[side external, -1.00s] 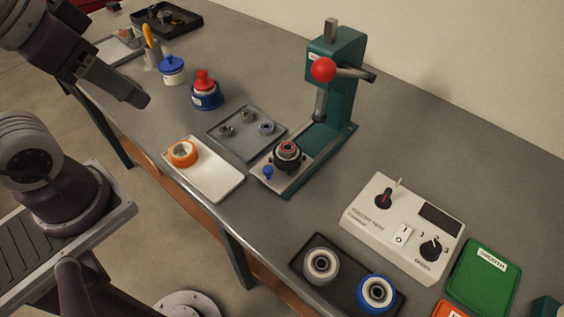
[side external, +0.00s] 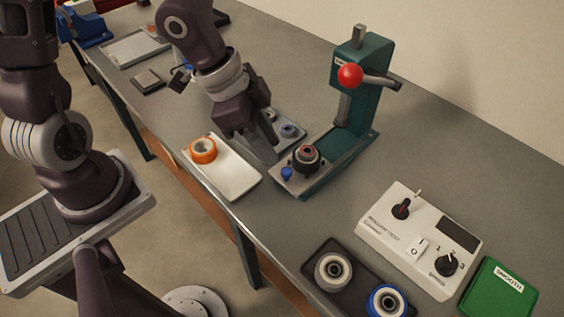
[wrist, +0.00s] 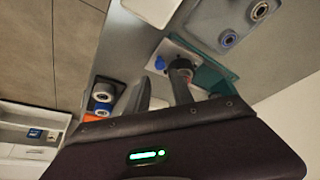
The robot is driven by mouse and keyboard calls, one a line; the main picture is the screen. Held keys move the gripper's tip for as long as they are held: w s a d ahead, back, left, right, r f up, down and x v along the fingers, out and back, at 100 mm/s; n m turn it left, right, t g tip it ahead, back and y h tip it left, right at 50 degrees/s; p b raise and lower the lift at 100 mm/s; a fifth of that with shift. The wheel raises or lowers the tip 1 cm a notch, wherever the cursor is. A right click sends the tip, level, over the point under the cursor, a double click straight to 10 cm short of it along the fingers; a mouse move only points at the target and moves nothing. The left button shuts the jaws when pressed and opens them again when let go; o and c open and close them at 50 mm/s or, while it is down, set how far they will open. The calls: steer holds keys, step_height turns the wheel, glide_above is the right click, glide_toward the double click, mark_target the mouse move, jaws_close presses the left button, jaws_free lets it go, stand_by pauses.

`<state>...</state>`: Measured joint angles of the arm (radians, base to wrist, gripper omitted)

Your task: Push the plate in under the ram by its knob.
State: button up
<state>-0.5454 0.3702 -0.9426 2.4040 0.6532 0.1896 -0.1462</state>
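The plate (side external: 291,187) is a light metal slide at the front of the green press (side external: 358,105), carrying a dark round holder (side external: 305,160) with a reddish ring part. Its blue knob (side external: 287,174) stands at the near-left corner and also shows in the wrist view (wrist: 160,62). The plate sits out in front of the press column. The ram is hard to make out against the column. My gripper (side external: 270,145) is over the grey tray, left of the plate and apart from the knob. In the wrist view its two fingers (wrist: 160,90) are apart with nothing seen between them.
A white tray (side external: 235,185) with an orange ring (side external: 203,150) lies left of the plate. The grey tray with small rings (side external: 288,131) is partly hidden by my gripper. A red-ball lever (side external: 350,76) sticks out from the press. A control box (side external: 420,240) stands at right.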

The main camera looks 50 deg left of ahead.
mark_target(286, 170)
steer(key=shift+x, duration=3.35)
jaws_close()
